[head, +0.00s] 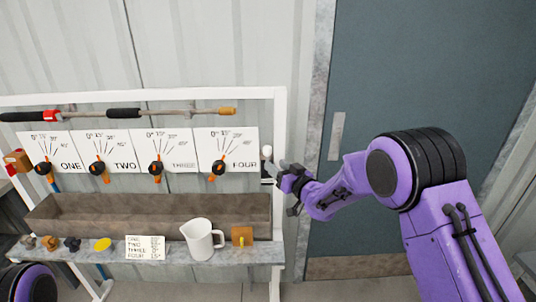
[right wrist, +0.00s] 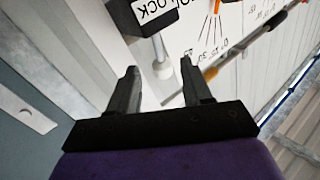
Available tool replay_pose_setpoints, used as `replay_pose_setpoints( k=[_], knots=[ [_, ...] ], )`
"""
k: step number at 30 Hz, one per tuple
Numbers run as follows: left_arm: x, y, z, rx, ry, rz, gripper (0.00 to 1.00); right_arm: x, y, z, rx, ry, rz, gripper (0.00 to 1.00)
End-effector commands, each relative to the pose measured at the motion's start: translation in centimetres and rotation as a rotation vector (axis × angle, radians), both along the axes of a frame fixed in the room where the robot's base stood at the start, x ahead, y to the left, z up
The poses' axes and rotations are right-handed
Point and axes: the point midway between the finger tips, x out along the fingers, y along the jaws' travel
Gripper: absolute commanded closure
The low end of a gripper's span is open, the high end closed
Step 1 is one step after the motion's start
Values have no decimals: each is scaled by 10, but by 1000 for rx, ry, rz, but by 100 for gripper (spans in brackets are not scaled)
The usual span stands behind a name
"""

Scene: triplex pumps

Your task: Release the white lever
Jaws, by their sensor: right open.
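The white lever (head: 267,152) is at the right end of the pump panel, beside the FOUR card. In the right wrist view its pale shaft and white end (right wrist: 161,66) come down from a black block with a label reading "LOCK" (right wrist: 154,12). My right gripper (head: 277,172) is at the lever, just to its lower right in the head view. In the right wrist view the gripper (right wrist: 160,70) is open, with its fingers apart on either side of the lever's white end. I cannot tell whether either finger touches it. My left gripper is out of view.
Cards ONE to FOUR carry orange-and-black valve handles (head: 218,169). A long bar (head: 170,112) runs above them. A brown trough (head: 150,212) lies below, and a white jug (head: 202,240) stands on the grey shelf. A blue-grey door (head: 420,70) is at the right.

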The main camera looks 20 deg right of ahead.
Motion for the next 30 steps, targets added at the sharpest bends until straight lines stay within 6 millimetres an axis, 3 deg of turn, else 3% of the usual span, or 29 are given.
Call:
replay_pose_setpoints(
  k=[3,9,20,24,25,30],
  knots=[
    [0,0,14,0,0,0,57,26,8,3,0,1,0,51],
    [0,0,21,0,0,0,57,53,15,1,2,2,-2,51],
    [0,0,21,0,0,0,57,59,17,-1,2,3,-3,51],
    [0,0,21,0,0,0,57,59,17,-1,2,2,-2,96],
    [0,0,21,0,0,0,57,59,17,-1,1,2,-3,100],
    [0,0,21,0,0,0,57,59,16,1,2,-1,-3,100]
  ],
)
